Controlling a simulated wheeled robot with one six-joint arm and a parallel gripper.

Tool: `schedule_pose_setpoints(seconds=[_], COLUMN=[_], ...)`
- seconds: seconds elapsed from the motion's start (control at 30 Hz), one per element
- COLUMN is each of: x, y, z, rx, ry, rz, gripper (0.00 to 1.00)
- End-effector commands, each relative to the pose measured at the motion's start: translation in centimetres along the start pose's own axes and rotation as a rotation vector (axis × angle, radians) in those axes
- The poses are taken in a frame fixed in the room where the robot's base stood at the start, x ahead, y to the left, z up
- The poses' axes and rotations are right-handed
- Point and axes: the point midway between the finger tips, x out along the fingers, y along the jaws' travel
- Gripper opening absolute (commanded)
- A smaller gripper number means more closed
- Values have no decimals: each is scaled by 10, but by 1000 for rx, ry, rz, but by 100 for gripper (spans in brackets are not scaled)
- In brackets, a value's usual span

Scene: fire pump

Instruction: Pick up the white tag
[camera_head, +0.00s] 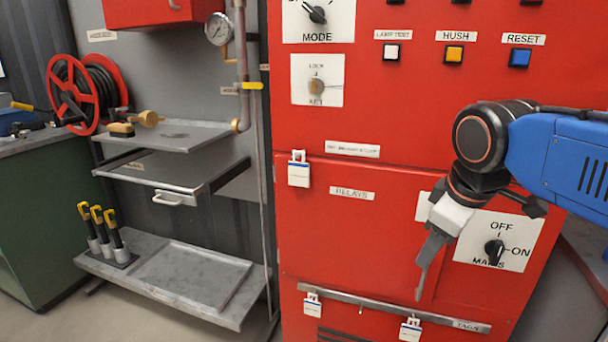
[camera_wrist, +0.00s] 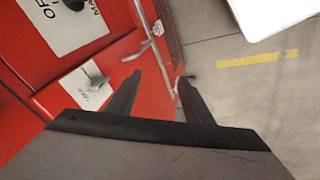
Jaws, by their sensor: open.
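Several white tags with a blue stripe show in the head view. One tag (camera_head: 299,172) hangs at the upper left of the relays door, and two more, a left tag (camera_head: 312,304) and a right tag (camera_head: 410,330), hang on the grey tags rail (camera_head: 380,306) below. My gripper (camera_head: 420,292) points down in front of the red cabinet, above and right of the right tag and apart from it. In the wrist view my gripper (camera_wrist: 153,82) has its two fingers spread with nothing held between them. I cannot clearly make out a tag there.
The red cabinet (camera_head: 390,130) carries a mains switch (camera_head: 494,252) just right of my gripper, and buttons above. Grey shelves (camera_head: 190,270), a hose reel (camera_head: 75,92) and a pipe with a gauge (camera_head: 218,29) stand left. Floor shows right in the wrist view.

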Motion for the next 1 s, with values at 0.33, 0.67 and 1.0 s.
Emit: schedule_pose_setpoints(seconds=[0.33,0.67,1.0], x=[-71,-139,-191], y=[28,22,-20], z=[-117,-248,-348], rx=[-624,-1334,-1932], ry=[-34,-81,-124], rz=[-1,-6,-22], gripper=[47,47,47])
